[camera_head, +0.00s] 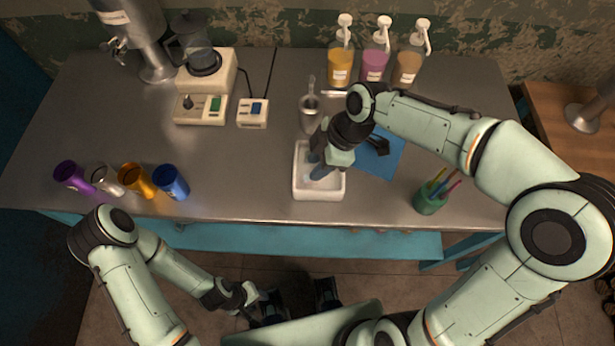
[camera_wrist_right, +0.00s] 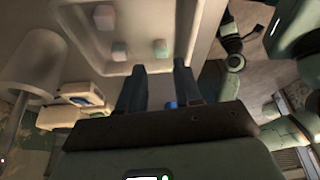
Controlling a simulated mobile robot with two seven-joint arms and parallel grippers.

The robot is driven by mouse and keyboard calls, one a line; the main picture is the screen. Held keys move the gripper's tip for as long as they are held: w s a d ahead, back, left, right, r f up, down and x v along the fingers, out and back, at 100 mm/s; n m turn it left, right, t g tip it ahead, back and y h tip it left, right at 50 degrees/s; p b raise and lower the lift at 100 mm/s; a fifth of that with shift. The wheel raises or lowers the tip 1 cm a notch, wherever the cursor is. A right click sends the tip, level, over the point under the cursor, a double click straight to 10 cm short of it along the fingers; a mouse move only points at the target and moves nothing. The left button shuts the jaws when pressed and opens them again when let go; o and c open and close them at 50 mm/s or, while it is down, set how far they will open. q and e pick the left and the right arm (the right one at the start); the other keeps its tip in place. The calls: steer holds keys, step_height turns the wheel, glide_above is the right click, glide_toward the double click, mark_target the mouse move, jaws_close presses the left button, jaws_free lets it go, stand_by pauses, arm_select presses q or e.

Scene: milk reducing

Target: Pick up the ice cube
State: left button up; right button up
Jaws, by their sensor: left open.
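A white tray (camera_head: 318,192) stands near the table's front edge. In the right wrist view, three small pale cubes, which look like ice cubes, lie in the tray (camera_wrist_right: 205,22): one at the upper left (camera_wrist_right: 104,16), one at the left (camera_wrist_right: 120,50) and one nearer the middle (camera_wrist_right: 160,47). My right gripper (camera_head: 318,170) points down into the tray. In its wrist view its fingers (camera_wrist_right: 160,66) are apart with nothing held, and the middle cube shows just past the tips. My left gripper (camera_head: 268,309) is open and empty, in front of the table.
A metal cup (camera_head: 310,112) stands behind the tray and a blue mat (camera_head: 386,160) lies right of it. A green pen cup (camera_head: 430,200) is at the right, several coloured cups (camera_head: 171,183) at the left. Pump bottles (camera_head: 375,65) and a blender (camera_head: 203,70) stand at the back.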

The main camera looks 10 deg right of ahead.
steer(key=x, duration=0.5)
steer(key=shift+s+d, duration=0.1)
jaws_close()
arm_select(q)
steer(key=shift+f, duration=0.1)
steer(key=r+p, duration=0.1)
steer(key=w+r+p, duration=0.1)
steer(key=r, duration=0.1)
steer(key=shift+w, duration=0.2)
arm_select(e)
step_height(320, 180, up, 20)
